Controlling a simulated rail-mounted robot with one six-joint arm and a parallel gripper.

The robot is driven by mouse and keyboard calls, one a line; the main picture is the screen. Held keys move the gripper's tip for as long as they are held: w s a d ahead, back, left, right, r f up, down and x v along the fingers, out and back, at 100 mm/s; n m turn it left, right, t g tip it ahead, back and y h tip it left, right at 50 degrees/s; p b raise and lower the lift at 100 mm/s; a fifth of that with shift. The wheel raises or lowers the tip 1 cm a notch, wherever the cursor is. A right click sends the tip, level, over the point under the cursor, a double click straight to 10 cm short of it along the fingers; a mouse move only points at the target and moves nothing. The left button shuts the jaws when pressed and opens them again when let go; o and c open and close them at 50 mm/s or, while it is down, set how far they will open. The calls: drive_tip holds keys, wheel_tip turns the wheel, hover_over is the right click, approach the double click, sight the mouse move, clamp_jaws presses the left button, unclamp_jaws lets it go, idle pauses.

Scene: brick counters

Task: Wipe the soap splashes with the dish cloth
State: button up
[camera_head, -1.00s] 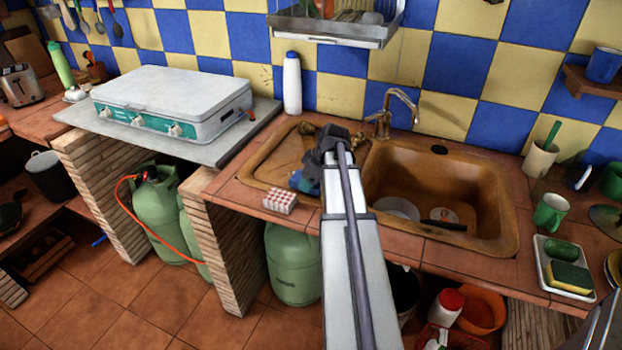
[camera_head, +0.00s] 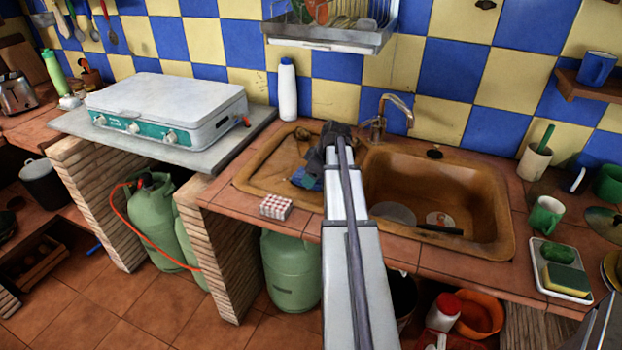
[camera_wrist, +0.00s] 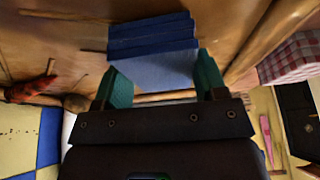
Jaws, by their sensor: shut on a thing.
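The dish cloth (camera_wrist: 152,52) is a blue folded block with several layers. In the wrist view it sits at the tips of the teal fingers of my gripper (camera_wrist: 163,82), which is shut on it. In the head view, the blue cloth (camera_head: 306,181) shows low over the brown drainboard (camera_head: 268,160), left of the sink basin, partly hidden by my dark gripper (camera_head: 318,168). I cannot tell whether the cloth touches the surface. I cannot make out soap splashes clearly; my arm hides part of the drainboard.
A white bottle (camera_head: 288,90) stands behind the drainboard. Small brown items (camera_head: 303,132) lie at its back edge. The sink basin (camera_head: 470,195) holds dishes. A dish rack (camera_head: 330,40) hangs above.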

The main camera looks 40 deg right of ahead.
drive_tip(key=shift+w+d+f, duration=0.1)
drive_tip(key=shift+w+d, duration=0.3)
drive_tip(key=shift+d, duration=0.4)
drive_tip(key=shift+w+d+f, duration=0.1)
drive_tip(key=shift+w+d, duration=0.25)
drive_tip(key=shift+d, duration=0.4)
drive_tip(key=shift+w+d, duration=0.4)
drive_tip(key=shift+d, duration=0.4)
drive_tip(key=shift+w, duration=0.1)
